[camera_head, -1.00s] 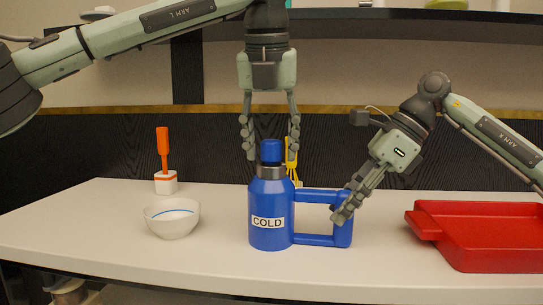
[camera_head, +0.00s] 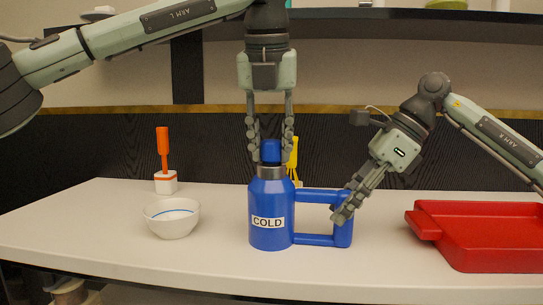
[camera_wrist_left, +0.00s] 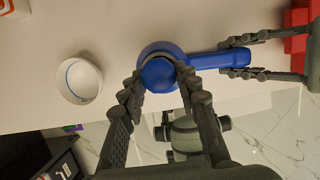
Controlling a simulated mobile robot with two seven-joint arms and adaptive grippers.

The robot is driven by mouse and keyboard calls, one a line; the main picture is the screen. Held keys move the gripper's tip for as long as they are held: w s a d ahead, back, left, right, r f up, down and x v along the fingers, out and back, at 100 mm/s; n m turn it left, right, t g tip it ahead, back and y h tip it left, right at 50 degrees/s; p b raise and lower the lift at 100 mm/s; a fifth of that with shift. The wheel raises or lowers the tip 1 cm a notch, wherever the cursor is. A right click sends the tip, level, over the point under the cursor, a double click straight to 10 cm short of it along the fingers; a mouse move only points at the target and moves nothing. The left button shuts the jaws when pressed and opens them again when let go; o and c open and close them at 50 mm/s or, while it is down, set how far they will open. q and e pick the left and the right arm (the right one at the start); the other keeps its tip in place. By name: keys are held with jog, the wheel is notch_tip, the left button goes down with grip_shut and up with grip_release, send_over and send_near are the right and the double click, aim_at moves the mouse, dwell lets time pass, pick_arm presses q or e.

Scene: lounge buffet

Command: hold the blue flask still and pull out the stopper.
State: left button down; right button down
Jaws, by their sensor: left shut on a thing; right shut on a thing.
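The blue flask (camera_head: 268,205) with a "COLD" label stands upright on the white counter, its handle (camera_head: 342,222) to the right. Its blue stopper (camera_head: 271,151) sits in the grey neck at the top. My left gripper (camera_head: 270,150) comes down from above, shut on the stopper with a finger on each side. The left wrist view shows the stopper (camera_wrist_left: 158,75) between the fingertips. My right gripper (camera_head: 344,207) is shut on the outer bar of the handle. The fingers hide part of that bar.
A white bowl (camera_head: 172,219) with a blue line stands left of the flask. An orange-handled item in a white block (camera_head: 165,180) is behind it. A red tray (camera_head: 480,235) lies at the right. A yellow object (camera_head: 293,165) is partly hidden behind the flask.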

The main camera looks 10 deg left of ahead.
aim_at(272, 141)
pick_arm(q)
jog(key=shift+r, duration=0.9)
pick_arm(e)
jog(key=shift+w+d+f, duration=0.1)
jog(key=shift+d+f, duration=0.05)
jog(key=shift+f, duration=0.25)
pick_arm(q)
jog(key=shift+r, duration=3)
pick_arm(e)
jog(key=c, duration=1.6)
grip_release()
pick_arm(q)
jog(key=shift+w+f, duration=0.1)
jog(key=shift+f, duration=0.05)
pick_arm(e)
jog(key=o, duration=0.3)
jog(key=shift+o, duration=1)
jog(key=shift+w, duration=0.1)
jog(key=shift+r, duration=0.15)
